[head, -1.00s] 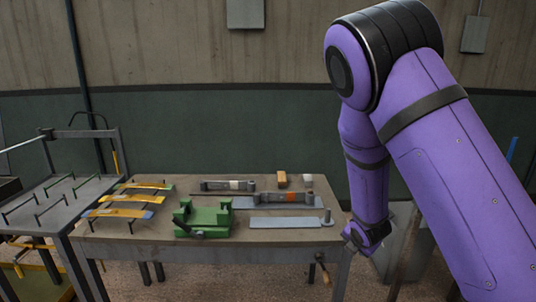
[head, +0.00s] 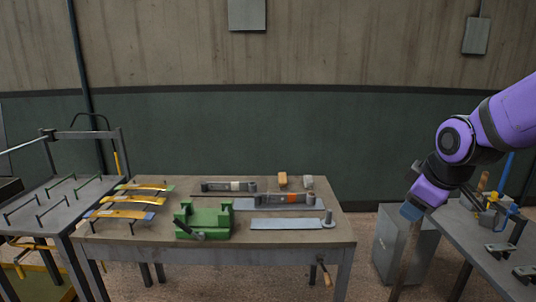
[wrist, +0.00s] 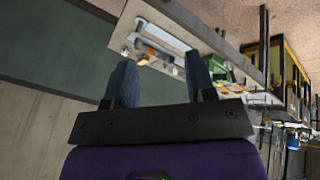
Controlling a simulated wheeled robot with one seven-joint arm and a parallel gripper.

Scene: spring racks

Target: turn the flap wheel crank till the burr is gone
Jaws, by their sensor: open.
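My gripper (head: 411,211) is at the right in the head view, in the gap between the middle bench and the right bench. In the wrist view its two blue-grey fingers stand apart and empty, with my gripper (wrist: 160,62) open. A crank with a wooden handle (head: 323,270) hangs at the front edge of the middle bench, apart from my gripper. Small grey hardware with a blue part (head: 490,214) sits on the right bench. I cannot tell which of these belongs to the flap wheel. No burr can be made out.
The middle bench (head: 150,238) holds a green fixture (head: 204,220), yellow leaf springs (head: 125,213) and grey tools (head: 286,199). A rack table (head: 55,215) stands left. The right bench (head: 480,248) is partly cut off. A grey cabinet (head: 405,250) stands between benches.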

